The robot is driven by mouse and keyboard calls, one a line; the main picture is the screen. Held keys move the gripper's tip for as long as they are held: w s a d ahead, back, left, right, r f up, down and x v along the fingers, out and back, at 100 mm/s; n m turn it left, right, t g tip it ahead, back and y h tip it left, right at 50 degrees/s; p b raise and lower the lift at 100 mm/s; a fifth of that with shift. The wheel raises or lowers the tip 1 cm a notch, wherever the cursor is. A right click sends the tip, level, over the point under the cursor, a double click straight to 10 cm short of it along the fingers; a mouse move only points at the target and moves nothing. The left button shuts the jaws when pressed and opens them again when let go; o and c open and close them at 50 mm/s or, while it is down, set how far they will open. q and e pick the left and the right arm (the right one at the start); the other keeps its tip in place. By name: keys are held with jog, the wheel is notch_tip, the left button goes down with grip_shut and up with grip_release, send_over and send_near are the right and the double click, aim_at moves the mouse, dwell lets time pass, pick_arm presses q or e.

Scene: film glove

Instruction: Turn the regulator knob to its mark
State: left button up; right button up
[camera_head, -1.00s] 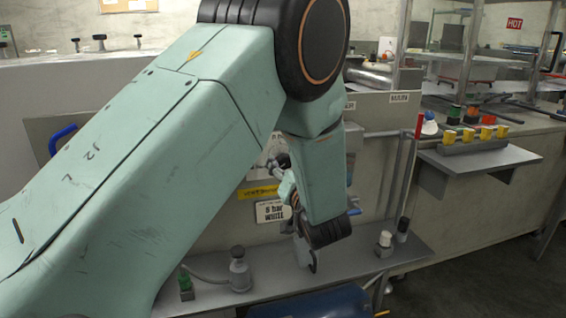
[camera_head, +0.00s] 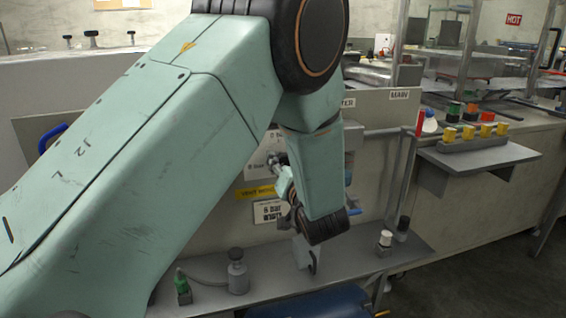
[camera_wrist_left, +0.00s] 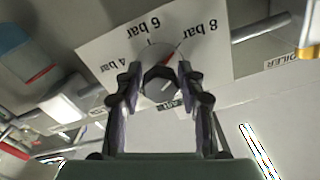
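The regulator knob (camera_wrist_left: 159,81) is dark and many-sided with a pale line on its face. It sits in front of a white dial plate (camera_wrist_left: 118,47) with 4, 6 and 8 bar printed, upside down in the left wrist view. A red mark (camera_wrist_left: 172,56) shows between 6 and 8 bar. My left gripper (camera_wrist_left: 160,74) has one finger on each side of the knob, drawn in close and apparently touching it. My right gripper is not in view.
A yellow label (camera_head: 252,193) and a white pressure plate (camera_head: 267,211) are on the panel below the dial. A side shelf (camera_head: 478,155) with yellow-topped items is at right. The floor at lower right is clear.

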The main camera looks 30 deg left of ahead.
pick_arm(q)
jog(key=c, duration=0.7)
jog(key=n+p, duration=0.1)
jog(key=n, duration=0.4)
jog(key=shift+r+n, duration=0.1)
jog(key=shift+n, duration=0.3)
jog(key=n, duration=0.5)
jog(key=shift+w+d+n, duration=0.1)
jog(key=shift+n, duration=0.3)
jog(key=o, duration=1.2)
jog(key=shift+c, duration=0.2)
